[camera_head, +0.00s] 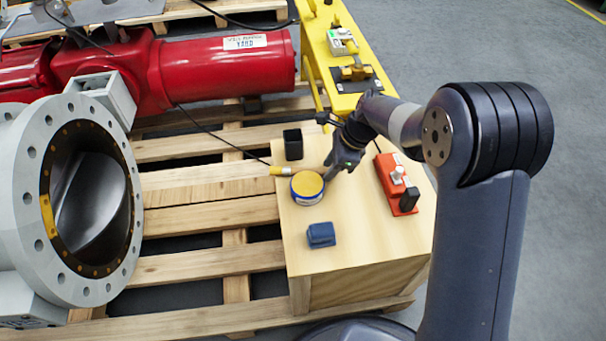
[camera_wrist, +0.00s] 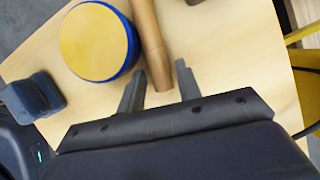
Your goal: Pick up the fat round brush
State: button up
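A brown wooden handle (camera_wrist: 150,40), which looks like the brush's, lies on the light wooden box top in the wrist view. Its near end lies between my two fingertips in the picture, with gaps at both sides. Its far end runs out of the top edge, so the bristles are out of that view. My gripper (camera_wrist: 160,78) is open and empty. In the head view my gripper (camera_head: 337,166) is low over the box, right of the round tin. There it hides most of the handle, and I cannot tell the brush's head clearly.
A round yellow-topped tin with a blue rim (camera_head: 307,187) stands close beside the handle; it also shows in the wrist view (camera_wrist: 95,42). A blue block (camera_head: 321,235), black cup (camera_head: 293,144) and red device (camera_head: 397,183) stand on the box (camera_head: 360,245). A yellow-tipped piece (camera_head: 280,171) lies at its left edge.

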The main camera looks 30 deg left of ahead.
jog(key=shift+a+f, duration=0.15)
jog(key=shift+f, duration=0.2)
grip_shut()
jog(key=shift+r, duration=0.15)
